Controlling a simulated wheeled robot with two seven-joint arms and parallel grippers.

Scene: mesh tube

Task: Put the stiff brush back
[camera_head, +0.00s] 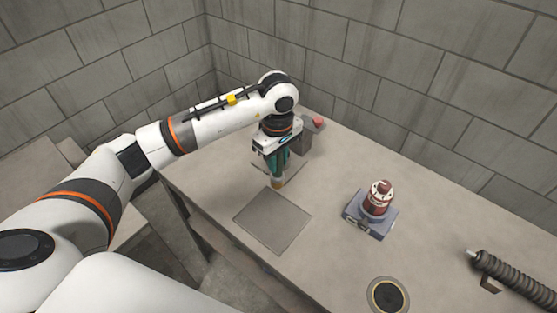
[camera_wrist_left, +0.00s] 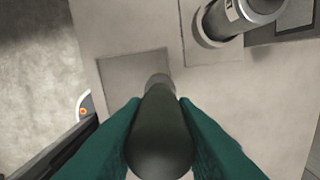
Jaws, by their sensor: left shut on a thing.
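My left gripper (camera_head: 274,163) points down over the left part of the table, with teal fingers. In the left wrist view the fingers (camera_wrist_left: 160,140) are shut on a dark, rounded handle, which I take to be the stiff brush (camera_wrist_left: 160,125). In the head view a tan lower end of the brush (camera_head: 278,184) shows below the fingers, close to the tabletop. I cannot tell whether it touches. A flat grey square plate (camera_head: 272,220) lies just in front of it and also shows in the wrist view (camera_wrist_left: 130,78). My right gripper is not in view.
A grey box (camera_head: 304,142) with a red top part stands behind the gripper. A red-and-white device on a blue-grey base (camera_head: 366,222), a round dark disc (camera_head: 388,295) and a ribbed black tube (camera_head: 515,279) lie to the right. A metallic cylinder (camera_wrist_left: 235,18) shows in the wrist view.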

